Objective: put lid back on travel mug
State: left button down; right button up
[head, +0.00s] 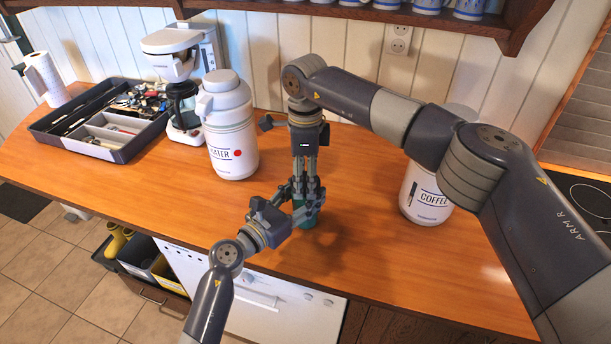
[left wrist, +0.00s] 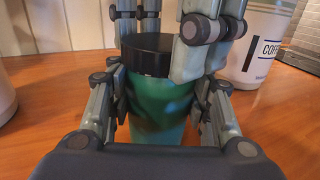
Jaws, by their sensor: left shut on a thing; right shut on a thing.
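The green travel mug (left wrist: 160,112) stands upright on the wooden counter; only a small part of it (head: 307,222) shows among the fingers in the head view. My left gripper (head: 296,208) is shut around the mug's body from the front left. The black lid (left wrist: 146,54) is at the mug's mouth in the left wrist view, and I cannot tell whether it is fully seated. My right gripper (head: 308,188) points down from above and is shut on the lid, one finger covering its right side. The lid is hidden by fingers in the head view.
A white jug (head: 230,130) stands left of the mug and a white coffee canister (head: 424,195) right of it. A utensil tray (head: 120,152), a coffee machine (head: 178,52) and a paper roll (head: 45,80) are at the back left. Counter just right of the mug is clear.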

jog(key=m, duration=0.5)
jog(key=shift+m, duration=0.3)
jog(key=shift+o, duration=0.2)
jog(key=m, duration=0.5)
jog(key=shift+m, duration=0.3)
jog(key=shift+a, duration=0.1)
jog(key=o, duration=1.1)
jog(key=shift+o, duration=0.2)
jog(key=shift+r, duration=2.25)
